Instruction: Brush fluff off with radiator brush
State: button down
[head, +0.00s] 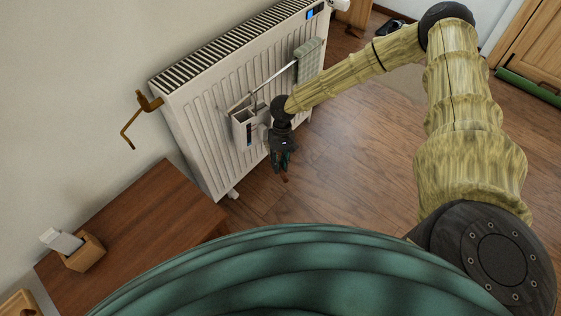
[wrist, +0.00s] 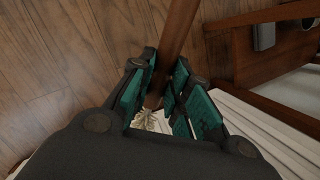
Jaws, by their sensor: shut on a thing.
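My gripper (head: 283,160) hangs beside the white radiator (head: 215,130), near its lower front face. In the wrist view my gripper (wrist: 163,80) has its teal pads closed around a brown wooden handle (wrist: 178,28), which I take to be the radiator brush. The handle runs up and out of that picture. A pale, bristly tuft (wrist: 152,121) shows between the fingers; I cannot tell whether it is bristles or fluff. In the head view only a small brown tip (head: 285,179) shows below the fingers. No fluff can be made out clearly on the radiator.
A grey box holder (head: 246,132) hangs on the radiator front beside my wrist. A thin pale rod (head: 268,80) and a grey-green block (head: 309,58) are above it. A brass crank (head: 130,122) juts left. A wooden table (head: 135,235) stands lower left.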

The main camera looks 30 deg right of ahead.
jog(key=shift+s+a, duration=0.1)
jog(key=shift+a, duration=0.6)
jog(key=shift+f, duration=0.15)
jog(key=shift+s+f, duration=0.15)
jog(key=shift+f, duration=0.35)
jog(key=shift+d, duration=0.55)
jog(key=shift+w+d+b, duration=0.15)
jog(key=shift+w+b, duration=0.15)
